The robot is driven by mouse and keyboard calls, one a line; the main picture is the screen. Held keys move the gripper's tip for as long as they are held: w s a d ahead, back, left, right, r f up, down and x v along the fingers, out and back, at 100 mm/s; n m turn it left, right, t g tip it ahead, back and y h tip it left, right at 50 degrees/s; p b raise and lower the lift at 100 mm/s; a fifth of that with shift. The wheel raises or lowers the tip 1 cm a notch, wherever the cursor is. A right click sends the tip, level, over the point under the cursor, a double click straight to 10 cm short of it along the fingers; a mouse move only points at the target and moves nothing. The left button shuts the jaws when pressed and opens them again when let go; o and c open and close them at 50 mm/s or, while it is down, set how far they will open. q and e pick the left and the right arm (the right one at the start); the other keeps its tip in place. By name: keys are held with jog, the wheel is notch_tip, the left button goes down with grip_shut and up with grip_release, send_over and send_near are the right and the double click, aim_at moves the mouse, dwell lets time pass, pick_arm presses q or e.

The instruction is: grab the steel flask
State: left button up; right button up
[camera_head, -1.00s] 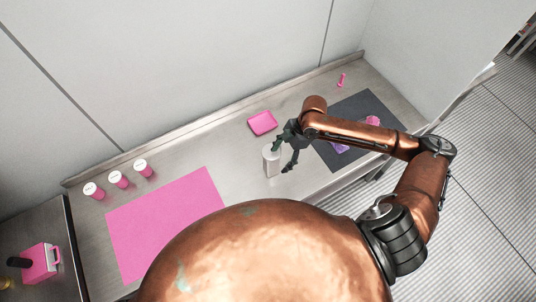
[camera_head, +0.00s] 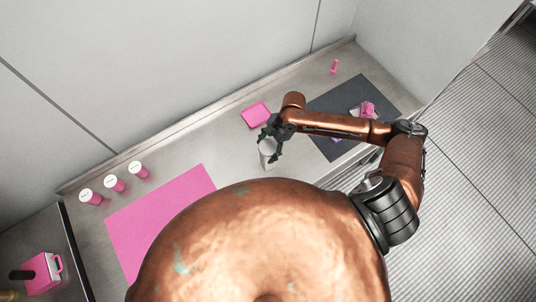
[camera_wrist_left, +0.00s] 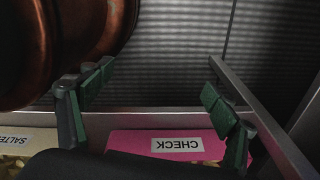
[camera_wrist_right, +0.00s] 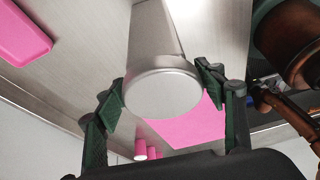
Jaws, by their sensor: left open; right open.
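The steel flask (camera_head: 265,154) stands on the steel counter, a plain grey cylinder partly hidden by my right gripper (camera_head: 271,147) in the head view. In the right wrist view the flask (camera_wrist_right: 162,92) shows its round end, between the two green-padded fingers of the open right gripper (camera_wrist_right: 163,92). Gaps show at both sides, the narrower one at the right finger. My left gripper (camera_wrist_left: 158,102) is open and empty in the left wrist view; it does not show in the head view.
A pink tray (camera_head: 256,115) lies behind the flask. A dark mat (camera_head: 345,103) with pink items is to the right. Several pink-and-white drums (camera_head: 114,184) and a pink mat (camera_head: 150,222) are to the left. A pink CHECK-labelled surface (camera_wrist_left: 130,143) is near my left gripper.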

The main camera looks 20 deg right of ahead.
aim_at(262, 159)
jog(key=shift+s+a+f, duration=0.1)
jog(key=shift+a+f, duration=0.1)
jog(key=shift+f, duration=0.25)
jog(key=p+x, duration=0.1)
jog(key=x, duration=0.2)
jog(key=shift+f, duration=0.25)
jog(key=shift+f+p, duration=0.3)
jog(key=shift+f, duration=0.05)
pick_arm(q)
jog(key=shift+w+r, duration=0.7)
jog(key=shift+r, duration=0.15)
pick_arm(e)
jog(key=shift+c, duration=0.9)
pick_arm(q)
jog(key=shift+s, duration=0.2)
pick_arm(e)
jog(key=c, duration=1)
